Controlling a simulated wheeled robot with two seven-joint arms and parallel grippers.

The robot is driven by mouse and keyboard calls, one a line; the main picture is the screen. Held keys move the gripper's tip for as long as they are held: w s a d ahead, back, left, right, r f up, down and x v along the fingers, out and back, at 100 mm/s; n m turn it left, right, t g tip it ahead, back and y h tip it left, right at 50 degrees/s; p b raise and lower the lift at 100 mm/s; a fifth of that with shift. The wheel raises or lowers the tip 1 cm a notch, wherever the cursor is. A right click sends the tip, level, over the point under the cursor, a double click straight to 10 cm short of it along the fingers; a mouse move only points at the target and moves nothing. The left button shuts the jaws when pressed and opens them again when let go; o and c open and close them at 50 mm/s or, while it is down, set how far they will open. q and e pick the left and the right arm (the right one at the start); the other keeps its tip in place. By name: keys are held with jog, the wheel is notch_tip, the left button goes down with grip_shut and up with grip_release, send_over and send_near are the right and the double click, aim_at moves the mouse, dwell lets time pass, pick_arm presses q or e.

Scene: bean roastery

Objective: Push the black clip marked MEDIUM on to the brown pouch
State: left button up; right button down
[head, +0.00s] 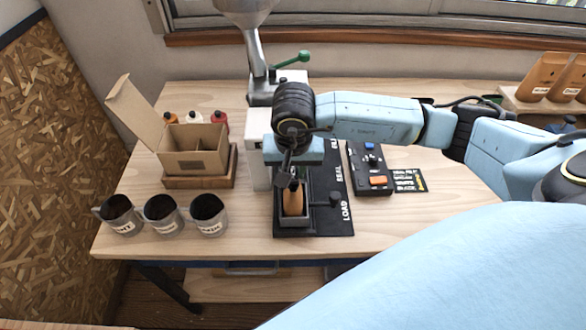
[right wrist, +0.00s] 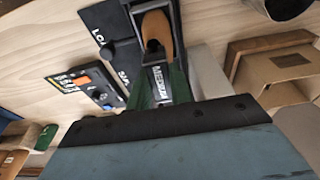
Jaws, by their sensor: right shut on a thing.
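The brown pouch (head: 293,200) stands upright in a small grey holder (head: 284,221) on the black mat (head: 325,222) marked LOAD, SEAL and FILL. It also shows at the top of the right wrist view (right wrist: 157,28). My right gripper (head: 289,170) points down over the pouch. It is shut on the black clip marked MEDIUM (right wrist: 157,75), whose lettering reads in the right wrist view. The clip is at the pouch's top end; I cannot tell whether it touches or grips the pouch. My left gripper is out of view.
Three labelled metal mugs (head: 161,214) stand at the table's front left. An open cardboard box (head: 191,163) sits on a wooden tray (head: 231,172) behind them. A control box (head: 371,178) with coloured buttons lies right of the mat. The table's front right is clear.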

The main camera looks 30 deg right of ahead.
jog(key=shift+f+b, duration=0.95)
jog(key=shift+b, duration=0.4)
dwell(1.4)
jog(key=c, duration=0.7)
grip_release()
jog(key=shift+r, duration=0.1)
jog(key=shift+r+p, duration=1.7)
jog(key=shift+r, duration=1.8)
